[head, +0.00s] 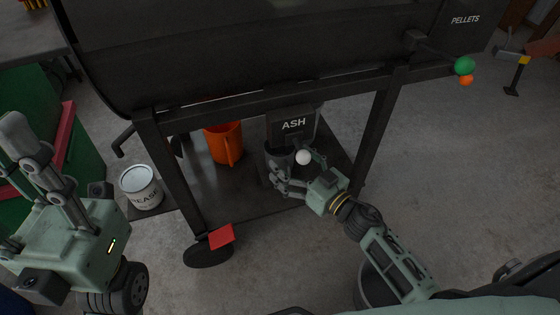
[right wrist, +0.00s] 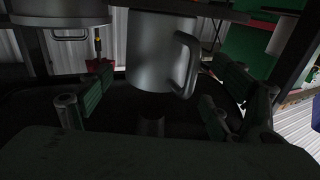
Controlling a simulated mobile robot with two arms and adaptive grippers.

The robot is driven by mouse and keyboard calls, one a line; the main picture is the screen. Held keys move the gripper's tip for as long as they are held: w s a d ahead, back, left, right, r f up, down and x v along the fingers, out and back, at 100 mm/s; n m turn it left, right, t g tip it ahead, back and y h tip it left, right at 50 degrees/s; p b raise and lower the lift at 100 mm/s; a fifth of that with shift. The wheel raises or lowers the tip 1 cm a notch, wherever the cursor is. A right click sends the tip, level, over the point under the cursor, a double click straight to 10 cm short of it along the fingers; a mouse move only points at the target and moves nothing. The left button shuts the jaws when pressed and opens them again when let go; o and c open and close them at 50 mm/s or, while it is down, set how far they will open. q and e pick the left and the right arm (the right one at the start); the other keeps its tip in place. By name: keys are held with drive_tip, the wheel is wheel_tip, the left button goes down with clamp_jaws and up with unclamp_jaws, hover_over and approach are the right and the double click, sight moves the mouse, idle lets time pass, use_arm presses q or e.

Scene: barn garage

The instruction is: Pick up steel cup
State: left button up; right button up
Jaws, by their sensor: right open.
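The steel cup (head: 279,160) is a dark grey mug on the lower shelf under the ASH box in the head view. My right gripper (head: 283,180) is at its near side, with the fingers open. In the right wrist view the cup (right wrist: 157,50) stands upright between my open right fingers (right wrist: 160,95), with its handle on the right. A gap shows between each finger and the cup, so it is not gripped. My left gripper (head: 28,160) is at the far left of the head view, away from the cup; its jaw opening is unclear.
Dark frame legs (head: 377,130) flank the shelf.

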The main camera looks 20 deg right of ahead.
sight(289, 159)
drive_tip(key=x, duration=0.1)
drive_tip(key=b+x, duration=0.1)
drive_tip(key=x, duration=0.1)
drive_tip(key=shift+w+f+b, duration=0.3)
drive_tip(key=shift+w, duration=0.15)
drive_tip(key=shift+w+a+r, duration=0.1)
drive_tip(key=shift+w+a, duration=0.1)
drive_tip(key=shift+w, duration=0.2)
drive_tip(key=c, duration=1.2)
drive_tip(key=shift+c, duration=0.5)
drive_tip(key=shift+r, duration=0.1)
